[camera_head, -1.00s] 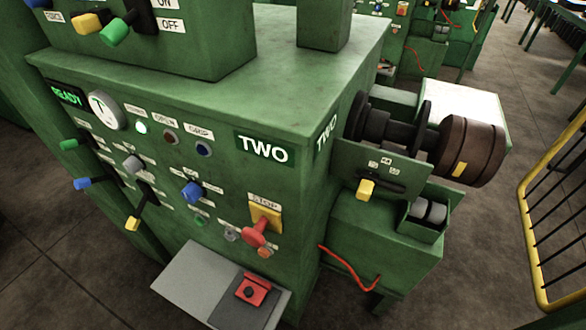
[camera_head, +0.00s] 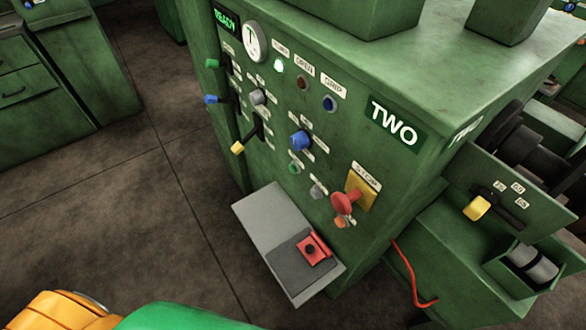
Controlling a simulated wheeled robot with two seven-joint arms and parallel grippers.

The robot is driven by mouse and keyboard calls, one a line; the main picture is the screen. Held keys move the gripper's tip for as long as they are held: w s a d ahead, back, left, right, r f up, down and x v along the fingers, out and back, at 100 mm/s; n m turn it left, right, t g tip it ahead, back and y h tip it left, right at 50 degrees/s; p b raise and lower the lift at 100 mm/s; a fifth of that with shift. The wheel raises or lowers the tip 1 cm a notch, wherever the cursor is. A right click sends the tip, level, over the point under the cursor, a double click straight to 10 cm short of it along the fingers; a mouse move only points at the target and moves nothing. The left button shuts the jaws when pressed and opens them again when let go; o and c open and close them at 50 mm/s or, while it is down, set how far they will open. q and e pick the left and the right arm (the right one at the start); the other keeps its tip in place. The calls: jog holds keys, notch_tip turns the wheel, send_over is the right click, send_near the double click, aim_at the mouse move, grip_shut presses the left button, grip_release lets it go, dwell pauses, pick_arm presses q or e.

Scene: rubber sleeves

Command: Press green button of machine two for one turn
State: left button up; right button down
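Machine two (camera_head: 440,60) is a green cabinet with a white TWO label on its front panel. A small green button (camera_head: 295,167) sits low on the panel, below a blue knob (camera_head: 300,140). A green-tipped lever (camera_head: 212,63) is at the panel's left edge. A READY display (camera_head: 226,20) glows green at the top left, and a lamp (camera_head: 278,65) is lit whitish green. No gripper of mine shows. An orange and green rounded shape at the bottom left may be part of my arm; I cannot tell.
A grey shelf (camera_head: 262,212) juts from the panel's foot, with a red block (camera_head: 313,248) on its dark pad. A red stop knob (camera_head: 344,203) sticks out. Floor (camera_head: 140,200) to the left is clear.

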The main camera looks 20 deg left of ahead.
dwell(0.4)
pick_arm(q)
grip_shut()
dwell(1.5)
